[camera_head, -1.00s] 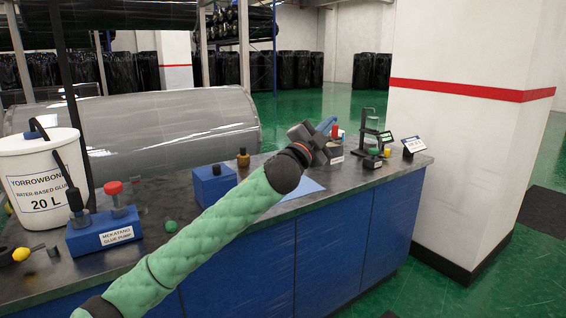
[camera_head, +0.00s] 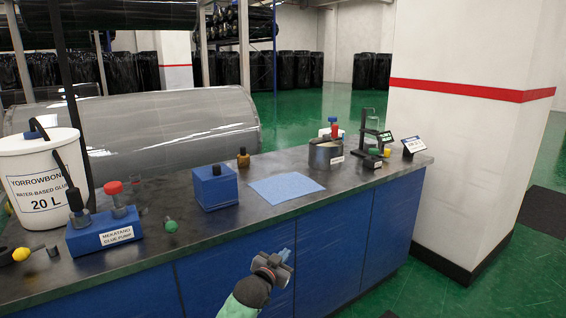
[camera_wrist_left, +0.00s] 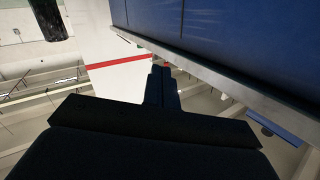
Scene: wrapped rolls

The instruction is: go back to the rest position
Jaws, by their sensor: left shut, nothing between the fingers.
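My left gripper (camera_head: 284,254) is low in front of the blue counter, below the worktop's front edge, apart from everything on it. Its fingers are shut with nothing between them. In the left wrist view the dark shut fingers (camera_wrist_left: 161,85) point away past the counter's edge and blue front. My right gripper is in neither view.
The dark worktop (camera_head: 190,232) carries a white glue bucket (camera_head: 42,180), a blue glue pump (camera_head: 104,232), a blue box (camera_head: 214,187), a blue cloth (camera_head: 286,187), a grey pot (camera_head: 325,155) and a small stand (camera_head: 372,135). A white pillar (camera_head: 455,150) stands at the right. Green floor (camera_head: 440,285) is clear.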

